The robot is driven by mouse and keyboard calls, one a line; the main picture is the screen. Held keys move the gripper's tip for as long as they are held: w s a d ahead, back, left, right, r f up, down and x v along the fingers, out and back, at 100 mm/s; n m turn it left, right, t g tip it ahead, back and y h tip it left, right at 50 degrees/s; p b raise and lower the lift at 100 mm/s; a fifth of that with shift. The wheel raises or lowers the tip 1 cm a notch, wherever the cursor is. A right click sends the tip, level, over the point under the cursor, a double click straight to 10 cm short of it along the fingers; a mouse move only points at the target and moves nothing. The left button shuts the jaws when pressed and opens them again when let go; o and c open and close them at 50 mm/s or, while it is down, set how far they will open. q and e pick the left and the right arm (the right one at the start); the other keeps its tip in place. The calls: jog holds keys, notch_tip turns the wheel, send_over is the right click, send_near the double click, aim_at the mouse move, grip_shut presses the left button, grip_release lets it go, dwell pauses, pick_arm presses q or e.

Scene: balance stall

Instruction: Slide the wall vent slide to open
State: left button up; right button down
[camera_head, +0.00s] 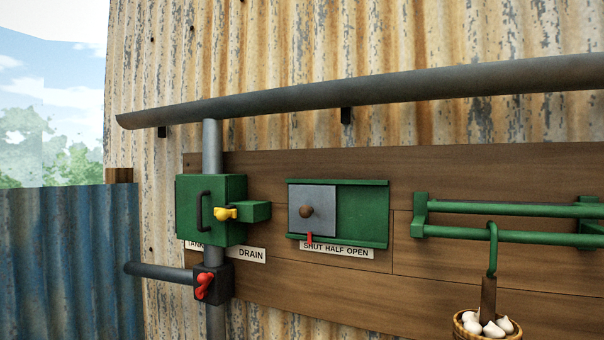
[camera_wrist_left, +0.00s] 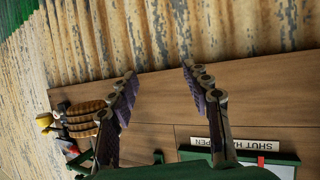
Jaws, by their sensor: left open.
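The wall vent has a green frame (camera_head: 340,183) on the plank wall. Its grey slide plate (camera_head: 318,194) sits at the left end of the frame, and the green backing shows to its right. A round brown knob (camera_head: 306,211) is on the plate. A red pointer (camera_head: 309,237) stands over the SHUT end of the label (camera_head: 345,251), which reads SHUT HALF OPEN. In the left wrist view my left gripper (camera_wrist_left: 159,70) is open and empty, with the label (camera_wrist_left: 235,144) upside down beyond its right finger. The knob is not visible there. My right gripper is in neither view.
Left of the vent is a green box (camera_head: 222,188) with a yellow handle (camera_head: 226,213); below it is a red valve handle (camera_head: 203,286). A long grey pipe (camera_head: 380,92) crosses above. Right are green rails (camera_head: 515,208) with a hanging basket (camera_head: 466,327).

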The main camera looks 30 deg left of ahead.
pick_arm(q)
jog(key=w+a+r+t+p, duration=0.1)
jog(key=w+a+r+p, duration=0.15)
jog(key=r, duration=0.55)
jog(key=w+a+r+t+p, duration=0.2)
jog(key=a+r+p, duration=0.15)
jog(key=r, duration=0.45)
jog(key=t+y+p, duration=0.2)
jog(key=p, duration=0.2)
send_near(302, 212)
jog(key=w, duration=0.3)
jog(key=shift+m, duration=0.3)
jog(key=w, duration=0.2)
jog(key=w+d, duration=0.1)
jog(key=w, duration=0.1)
jog(key=w+p, duration=0.1)
jog(key=w, duration=0.2)
jog(key=shift+d+f, duration=0.25)
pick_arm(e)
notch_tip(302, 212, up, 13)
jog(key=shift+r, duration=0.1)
pick_arm(q)
jog(key=shift+d, duration=0.1)
grip_shut()
